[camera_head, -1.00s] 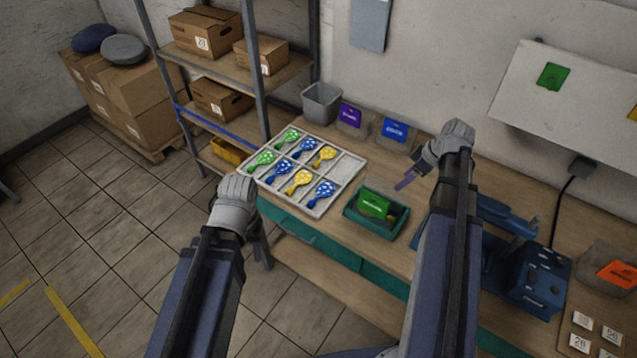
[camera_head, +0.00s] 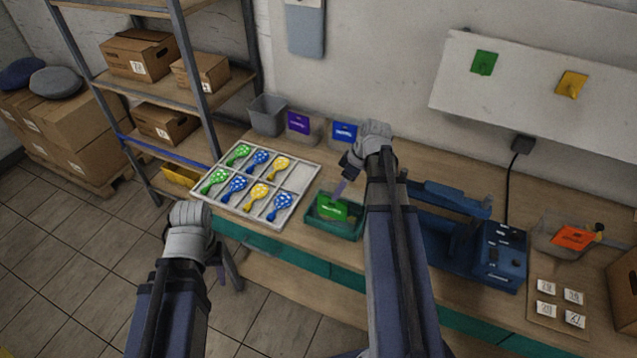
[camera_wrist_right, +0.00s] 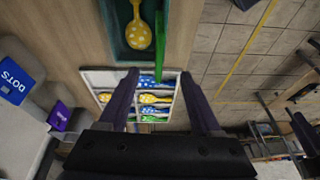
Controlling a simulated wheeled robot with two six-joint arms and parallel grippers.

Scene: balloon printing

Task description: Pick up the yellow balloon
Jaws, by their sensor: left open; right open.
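In the right wrist view, a yellow balloon with white dots (camera_wrist_right: 138,35) lies inside a dark green bin. In the head view, the green bin (camera_head: 320,227) stands on the bench with a green card (camera_head: 332,206) at it; the balloon inside is not clearly visible there. Two more yellow balloons (camera_head: 281,163) (camera_head: 257,195) lie in the white compartment tray (camera_head: 306,178). My right gripper (camera_head: 340,190) is open and empty, above and beside the bin; its fingers (camera_wrist_right: 161,76) show apart in the wrist view. My left gripper (camera_head: 221,275) is open, low before the bench.
The white tray also holds blue balloons (camera_head: 281,205) and green balloons (camera_head: 239,153). A blue machine (camera_head: 500,255) stands right of my right arm. A grey bin (camera_head: 267,116) and bins with purple (camera_head: 298,122) and blue (camera_head: 344,132) cards line the wall. A shelf stands left.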

